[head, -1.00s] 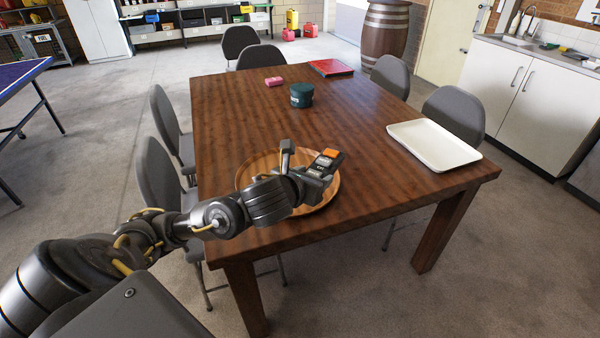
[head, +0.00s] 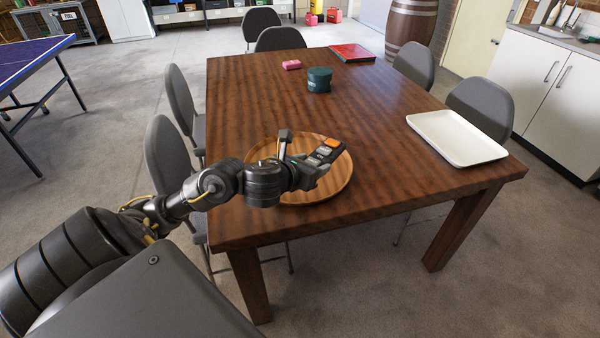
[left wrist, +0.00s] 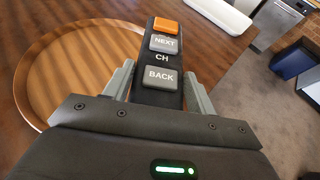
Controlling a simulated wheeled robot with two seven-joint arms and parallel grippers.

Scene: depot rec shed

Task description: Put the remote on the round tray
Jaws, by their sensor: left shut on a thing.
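The remote (left wrist: 163,55) is dark with an orange button and grey NEXT and BACK buttons. My left gripper (left wrist: 160,82) is shut on it, one finger on each side. In the head view the remote (head: 326,152) is held over the right part of the round tray (head: 342,180), its orange end towards the tray's right edge. The round tray is wooden and lies near the table's front left. In the left wrist view the tray (left wrist: 75,70) is left of the remote. The gap between remote and tray is hard to judge. My right gripper is not in view.
The wooden table (head: 390,130) also holds a white rectangular tray (head: 456,138) at the right, a dark green round tin (head: 319,80), a pink block (head: 291,65) and a red folder-like item (head: 352,53). Grey chairs stand around the table. The table middle is clear.

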